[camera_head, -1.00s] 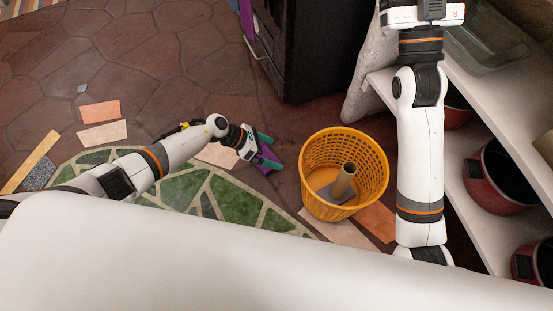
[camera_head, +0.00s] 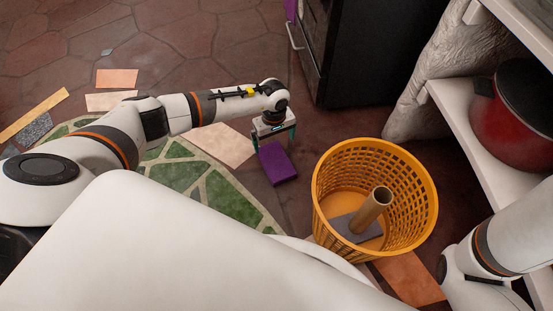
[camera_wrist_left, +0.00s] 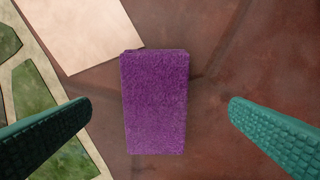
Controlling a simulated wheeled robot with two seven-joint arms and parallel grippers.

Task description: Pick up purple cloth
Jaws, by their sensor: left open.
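The purple cloth (camera_head: 278,163) is a small rectangular block shape lying on the dark red floor, left of the orange basket. In the left wrist view the cloth (camera_wrist_left: 154,102) has a fuzzy surface and lies between the two teal fingers, with a gap on each side. My left gripper (camera_head: 275,140) is open above the cloth, pointing down, not touching it. In the left wrist view its fingers (camera_wrist_left: 160,118) are wide apart. My right arm shows at the lower right, but its gripper is out of view.
The orange basket (camera_head: 325,195) holds a brown tube (camera_head: 374,208) and a flat grey piece (camera_head: 349,228). A black cabinet (camera_head: 365,50) stands behind. White shelves (camera_head: 455,100) with a red pot (camera_head: 510,125) are at right.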

